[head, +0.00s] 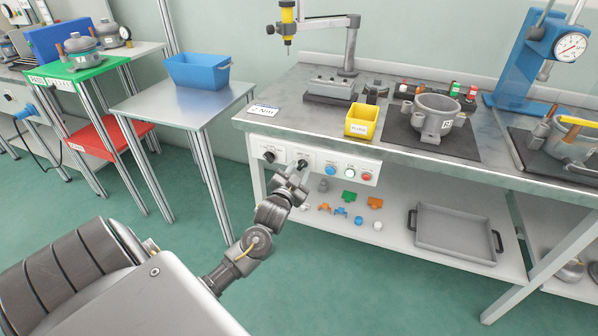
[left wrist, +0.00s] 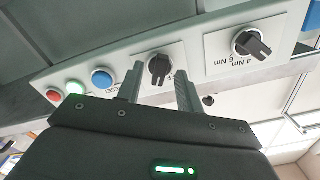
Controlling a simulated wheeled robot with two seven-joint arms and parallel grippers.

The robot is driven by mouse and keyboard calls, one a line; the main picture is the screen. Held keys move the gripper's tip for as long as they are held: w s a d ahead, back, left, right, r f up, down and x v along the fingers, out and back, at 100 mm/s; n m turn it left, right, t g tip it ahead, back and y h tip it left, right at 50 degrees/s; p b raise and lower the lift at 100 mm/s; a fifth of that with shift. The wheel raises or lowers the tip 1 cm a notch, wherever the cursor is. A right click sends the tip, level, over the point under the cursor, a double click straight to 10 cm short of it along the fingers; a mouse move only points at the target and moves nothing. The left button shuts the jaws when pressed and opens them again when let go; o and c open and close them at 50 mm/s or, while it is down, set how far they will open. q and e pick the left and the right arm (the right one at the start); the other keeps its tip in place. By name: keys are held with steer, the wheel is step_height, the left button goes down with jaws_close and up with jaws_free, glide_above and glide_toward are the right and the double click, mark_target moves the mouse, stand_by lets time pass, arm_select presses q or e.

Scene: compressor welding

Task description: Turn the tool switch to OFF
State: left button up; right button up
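The tool switch (left wrist: 159,67) is a black rotary knob on a white panel (left wrist: 205,55), with a partly hidden label beside it. In the left wrist view it shows between the two fingertips of my left gripper (left wrist: 160,80), with gaps on both sides. In the head view my left gripper (head: 296,174) is at the front of the panel and partly covers the switch. The fingers look open, around the knob and apart from it. A second black knob (left wrist: 251,45) is labelled 4 Nm and 6 Nm. My right gripper is not in view.
Blue (left wrist: 102,78), green (left wrist: 75,88) and red (left wrist: 53,96) buttons sit on the same panel. Above it the workbench (head: 290,118) holds a yellow bin (head: 361,121) and a metal housing (head: 436,115). A shelf below holds a grey tray (head: 455,232). The floor in front is clear.

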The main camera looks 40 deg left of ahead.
arm_select(q)
steer(key=shift+w+a, duration=0.15)
steer(key=shift+w, duration=0.15)
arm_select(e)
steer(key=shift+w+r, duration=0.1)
arm_select(q)
jaws_close()
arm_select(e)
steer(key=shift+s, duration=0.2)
